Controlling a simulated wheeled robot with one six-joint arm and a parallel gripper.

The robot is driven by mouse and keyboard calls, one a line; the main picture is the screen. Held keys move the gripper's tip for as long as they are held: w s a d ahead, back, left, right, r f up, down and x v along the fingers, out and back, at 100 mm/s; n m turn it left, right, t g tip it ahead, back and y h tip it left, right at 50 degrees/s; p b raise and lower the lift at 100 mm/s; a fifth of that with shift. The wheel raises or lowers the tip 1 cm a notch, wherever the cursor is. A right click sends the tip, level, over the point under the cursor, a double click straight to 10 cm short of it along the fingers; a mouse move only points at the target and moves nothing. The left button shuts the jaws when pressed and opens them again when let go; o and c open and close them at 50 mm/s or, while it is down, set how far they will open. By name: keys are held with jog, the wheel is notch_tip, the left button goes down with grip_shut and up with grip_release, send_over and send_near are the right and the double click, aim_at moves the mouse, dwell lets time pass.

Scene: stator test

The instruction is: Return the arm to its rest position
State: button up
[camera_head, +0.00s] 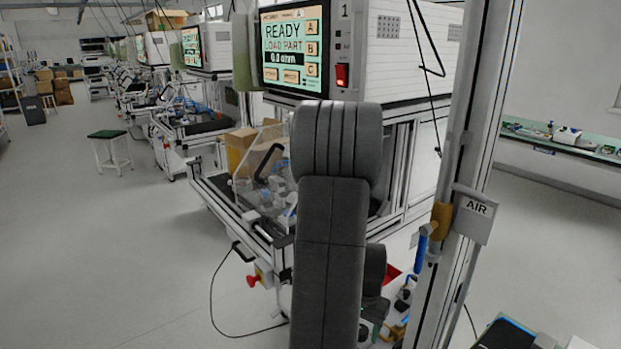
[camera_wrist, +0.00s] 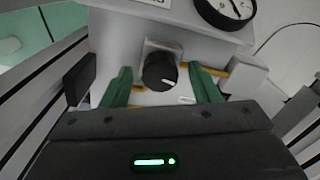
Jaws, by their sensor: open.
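My dark arm (camera_head: 332,230) stands raised in the middle of the head view, in front of a test station, and hides part of it. In the wrist view my gripper (camera_wrist: 160,68) is open, with its two green fingers apart. A black knob (camera_wrist: 160,73) on a pale block shows between the fingers. Gaps show on both sides of it, and I cannot tell how deep the fingers reach around it. In the head view the gripper is mostly hidden low behind the arm.
The station's screen (camera_head: 290,47) reads "READY LOAD PART". A metal post with an AIR sign (camera_head: 477,208) stands close right of the arm. A round gauge (camera_wrist: 228,8) sits beyond the knob. A green stool (camera_head: 107,135) stands left, where the floor is open.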

notch_tip(320, 180, up, 13)
jog(key=p, duration=0.1)
jog(key=shift+r, duration=0.15)
dwell(0.4)
